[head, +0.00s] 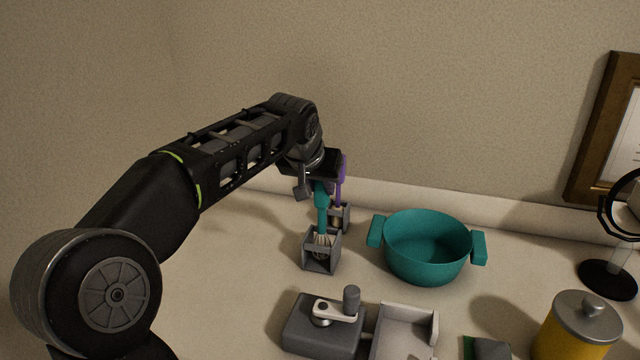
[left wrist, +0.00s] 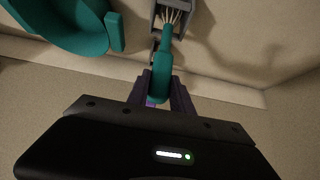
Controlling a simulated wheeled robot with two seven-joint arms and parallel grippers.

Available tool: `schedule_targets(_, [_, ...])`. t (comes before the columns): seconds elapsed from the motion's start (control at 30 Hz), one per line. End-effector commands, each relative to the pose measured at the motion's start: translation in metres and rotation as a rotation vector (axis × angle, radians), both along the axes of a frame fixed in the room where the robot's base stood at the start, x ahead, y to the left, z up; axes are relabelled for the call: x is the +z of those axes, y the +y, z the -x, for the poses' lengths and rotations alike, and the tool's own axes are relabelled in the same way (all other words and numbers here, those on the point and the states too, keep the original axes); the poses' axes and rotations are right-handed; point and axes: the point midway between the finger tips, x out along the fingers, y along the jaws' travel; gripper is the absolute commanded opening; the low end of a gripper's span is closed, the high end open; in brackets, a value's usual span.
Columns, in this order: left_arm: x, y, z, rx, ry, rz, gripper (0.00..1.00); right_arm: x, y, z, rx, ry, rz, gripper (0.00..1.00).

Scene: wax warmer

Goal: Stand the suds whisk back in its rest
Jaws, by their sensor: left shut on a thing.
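The suds whisk has a teal handle (head: 321,205) and pale wire loops pointing down. My left gripper (head: 322,184) is shut on the upper part of the handle, and the whisk is nearly upright. Its loops are at the grey box-shaped rest (head: 320,262), inside its upper part; I cannot tell whether they bear on its floor. In the left wrist view the handle (left wrist: 163,65) sits between the gripper's fingers (left wrist: 160,85), with the loops inside the grey frame of the rest (left wrist: 158,20). My right gripper is not in view.
A teal pot (head: 425,250) is to the right. A grey device with a crank (head: 325,325), a pale tray (head: 405,325) and a yellow jar (head: 575,335) are in front.

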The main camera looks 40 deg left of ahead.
Motion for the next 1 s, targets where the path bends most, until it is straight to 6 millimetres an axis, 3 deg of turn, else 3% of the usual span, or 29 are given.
schedule_targets(0.47, [-0.0057, 0.0000, 0.0000, 0.000, -0.001, 0.000, 0.00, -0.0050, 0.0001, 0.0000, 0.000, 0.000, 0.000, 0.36])
schedule_targets(0.5, [-0.0057, 0.0000, 0.0000, 0.000, -0.001, 0.000, 0.30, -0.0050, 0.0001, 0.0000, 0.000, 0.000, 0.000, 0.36])
schedule_targets(0.77, [-0.0058, 0.0000, 0.0000, 0.000, 0.000, 0.000, 0.51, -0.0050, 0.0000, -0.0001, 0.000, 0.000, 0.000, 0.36])
schedule_targets(1.0, [-0.0062, 0.0000, 0.0001, 0.000, 0.001, 0.000, 0.52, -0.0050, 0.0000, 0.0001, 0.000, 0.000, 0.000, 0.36])
